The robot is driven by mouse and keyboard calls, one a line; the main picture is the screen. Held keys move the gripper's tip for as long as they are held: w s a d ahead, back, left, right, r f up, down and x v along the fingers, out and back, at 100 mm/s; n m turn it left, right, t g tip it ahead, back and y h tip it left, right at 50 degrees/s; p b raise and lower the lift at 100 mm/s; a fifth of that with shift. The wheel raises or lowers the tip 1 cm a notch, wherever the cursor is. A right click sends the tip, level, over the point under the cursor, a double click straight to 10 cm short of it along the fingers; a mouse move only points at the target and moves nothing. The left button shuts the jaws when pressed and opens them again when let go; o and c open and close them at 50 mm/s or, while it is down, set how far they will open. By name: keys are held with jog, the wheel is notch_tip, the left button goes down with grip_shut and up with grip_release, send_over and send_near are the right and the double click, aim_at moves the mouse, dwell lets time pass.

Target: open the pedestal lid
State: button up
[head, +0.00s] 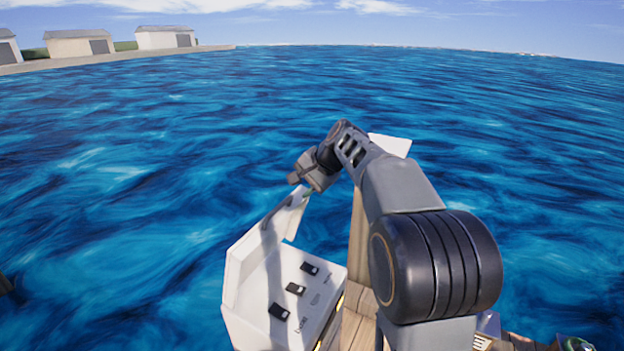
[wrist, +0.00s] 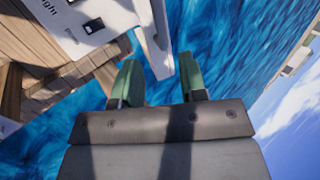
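The white pedestal (head: 322,283) stands at the lower middle of the head view, with its panel of several black switches exposed. Its white lid (head: 287,216) stands raised along the panel's far left side. My gripper (head: 297,180) is at the lid's upper end; the head view does not show clearly whether they touch. In the wrist view, the two green fingers (wrist: 160,80) are apart, with a gap between them. The lid's edge (wrist: 158,45) shows as a white strip beyond and between them. Part of the pedestal shows at the upper left there.
A wooden post (head: 358,240) stands right of the pedestal, and a white piece (head: 391,144) shows behind my arm. Dock planks (head: 515,342) show at the lower right. Blue water surrounds the pedestal, with open air to its left. Sheds stand far off.

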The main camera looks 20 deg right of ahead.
jog(key=shift+v, duration=2.25)
jog(key=s+d+f+n+g+h, duration=0.1)
jog(key=s+f+n+h, duration=0.15)
jog(key=s+f, duration=0.4)
jog(key=s+a+f+n+h, duration=0.1)
jog(key=s+a+f+n, duration=0.1)
jog(key=s, duration=0.6)
jog(key=s+a+f+n+h, duration=0.1)
jog(key=s+a+f+n, duration=0.2)
jog(key=s, duration=0.6)
jog(key=shift+a+f+n+h, duration=0.2)
jog(key=shift+f+n+h, duration=0.15)
jog(key=shift+f+n, duration=0.8)
